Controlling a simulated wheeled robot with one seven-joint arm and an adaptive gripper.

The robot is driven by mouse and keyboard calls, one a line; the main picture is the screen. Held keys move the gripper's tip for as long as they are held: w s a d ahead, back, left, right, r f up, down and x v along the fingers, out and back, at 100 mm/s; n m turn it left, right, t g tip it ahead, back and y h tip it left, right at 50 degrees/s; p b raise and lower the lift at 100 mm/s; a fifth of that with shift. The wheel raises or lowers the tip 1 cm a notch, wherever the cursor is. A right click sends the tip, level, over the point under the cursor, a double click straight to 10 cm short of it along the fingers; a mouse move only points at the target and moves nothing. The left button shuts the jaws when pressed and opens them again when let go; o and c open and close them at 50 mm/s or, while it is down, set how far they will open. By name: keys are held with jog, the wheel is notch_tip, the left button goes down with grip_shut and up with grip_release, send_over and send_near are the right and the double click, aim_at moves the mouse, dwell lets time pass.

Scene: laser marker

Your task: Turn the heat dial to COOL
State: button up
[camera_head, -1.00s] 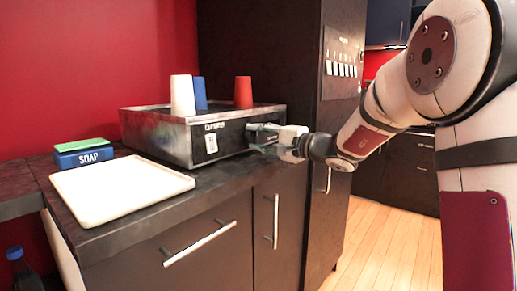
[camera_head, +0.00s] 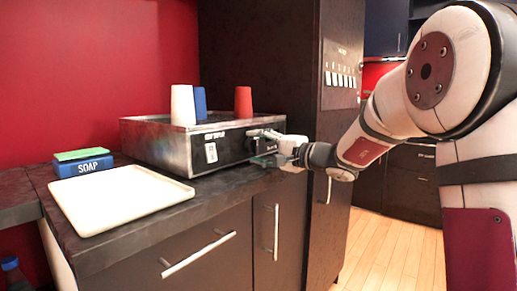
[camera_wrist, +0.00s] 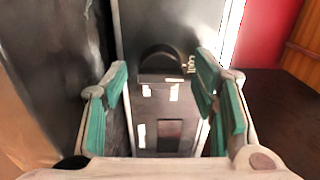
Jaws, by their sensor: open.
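A low metal cup-warmer box (camera_head: 165,150) with a dark front panel stands on the counter. Its heat dial shows as a dark round knob (camera_wrist: 163,58) in the wrist view, with small white lettering just to its right. I cannot read the dial's setting for certain. My gripper (camera_head: 260,147) is at the right part of the front panel, one finger above the other. In the wrist view my gripper (camera_wrist: 165,80) is open and empty, with green-padded fingers on either side of the dial. I cannot tell whether they touch it. In the head view the gripper largely hides the dial.
White (camera_head: 182,105), blue (camera_head: 200,103) and red (camera_head: 243,102) cups stand on the box. A pale tray (camera_head: 120,198) and a SOAP box (camera_head: 84,166) are to the left. A tall dark cabinet (camera_head: 290,80) with a row of switches (camera_head: 341,80) stands behind.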

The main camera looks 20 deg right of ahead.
jog(key=shift+s, duration=0.1)
jog(key=v, duration=1.1)
jog(key=shift+s+d, duration=0.25)
jog(key=shift+s, duration=0.05)
